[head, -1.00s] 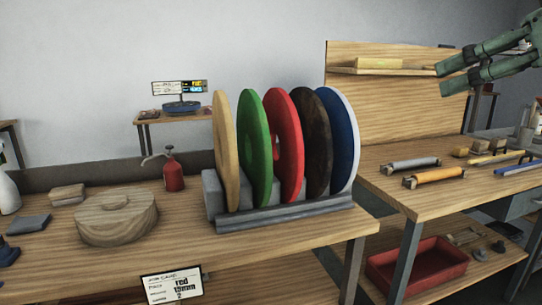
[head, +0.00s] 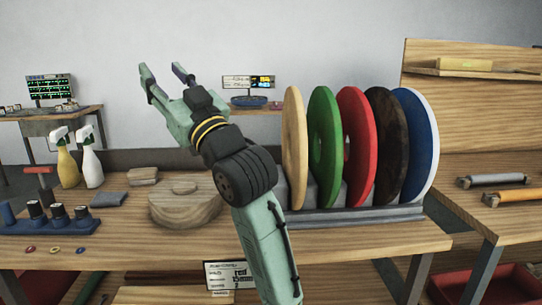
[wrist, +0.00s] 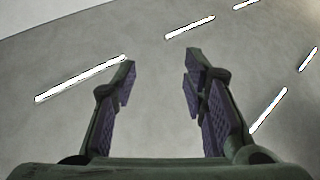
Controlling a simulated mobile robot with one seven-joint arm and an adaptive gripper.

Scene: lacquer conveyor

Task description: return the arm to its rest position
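My gripper (head: 166,78) is raised above the wooden bench in the head view, left of the upright discs. Its two fingers are spread apart and point up toward the upper left. In the wrist view, my gripper (wrist: 160,80) is open with nothing between the dark padded fingers. Only a grey surface with bright light strips shows beyond them. My arm rises from the bottom of the head view, in front of the bench, and hides part of the bench's middle.
A rack (head: 340,217) holds several upright discs, including a green disc (head: 323,150), right of my arm. A round wooden block (head: 180,208), spray bottles (head: 90,160) and a blue holder (head: 40,226) stand on the bench. Open air surrounds my gripper.

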